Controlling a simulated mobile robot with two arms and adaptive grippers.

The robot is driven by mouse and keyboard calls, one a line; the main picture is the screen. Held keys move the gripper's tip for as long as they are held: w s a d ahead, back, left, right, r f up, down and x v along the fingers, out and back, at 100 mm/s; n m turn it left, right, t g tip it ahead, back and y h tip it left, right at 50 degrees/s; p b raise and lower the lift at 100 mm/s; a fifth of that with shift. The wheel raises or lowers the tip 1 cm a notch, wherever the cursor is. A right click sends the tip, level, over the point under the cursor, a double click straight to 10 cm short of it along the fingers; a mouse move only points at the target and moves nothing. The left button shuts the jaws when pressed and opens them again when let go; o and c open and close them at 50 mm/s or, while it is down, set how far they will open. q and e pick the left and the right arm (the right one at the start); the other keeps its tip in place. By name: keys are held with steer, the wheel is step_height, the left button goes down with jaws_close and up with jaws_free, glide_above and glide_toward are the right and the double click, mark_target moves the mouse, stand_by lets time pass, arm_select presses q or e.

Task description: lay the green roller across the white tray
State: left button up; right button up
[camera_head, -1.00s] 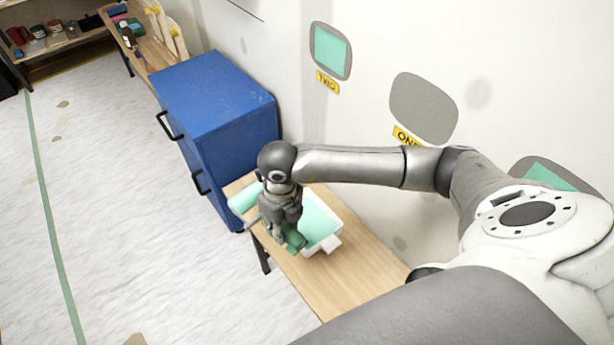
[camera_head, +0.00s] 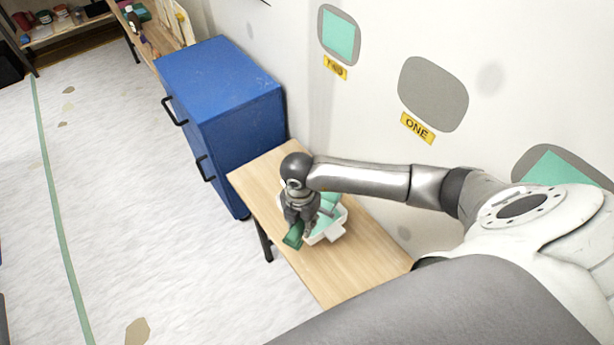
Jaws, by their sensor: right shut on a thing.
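The white tray (camera_head: 338,238) stands on the wooden table beside the wall, partly hidden by my right gripper. My right gripper (camera_head: 299,232) points down at the tray's left side and is shut on the roller's dark green handle (camera_head: 292,236). The roller's light green head (camera_head: 329,203) shows to the right of the gripper, over the tray. I cannot tell whether it touches the tray. My left gripper is out of view.
The wooden table (camera_head: 358,268) has bare top on both sides of the tray. A blue cabinet (camera_head: 222,85) with black handles stands beyond the table. The wall with a "ONE" label (camera_head: 417,128) runs along the right. Open floor lies to the left.

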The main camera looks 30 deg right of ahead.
steer(key=w+d+f+b, duration=0.2)
steer(key=w+f+b, duration=0.1)
steer(key=f+b, duration=0.1)
steer(key=w+d+f+b, duration=0.2)
steer(key=w+f+b, duration=0.1)
steer(key=b, duration=0.3)
steer(key=w+d+f+b, duration=0.2)
steer(key=w+f+b, duration=0.1)
steer(key=f+b, duration=0.2)
steer(key=shift+w+d, duration=0.25)
steer(key=shift+d, duration=0.05)
steer(key=shift+f, duration=0.2)
steer(key=o, duration=1)
steer(key=shift+o, duration=0.2)
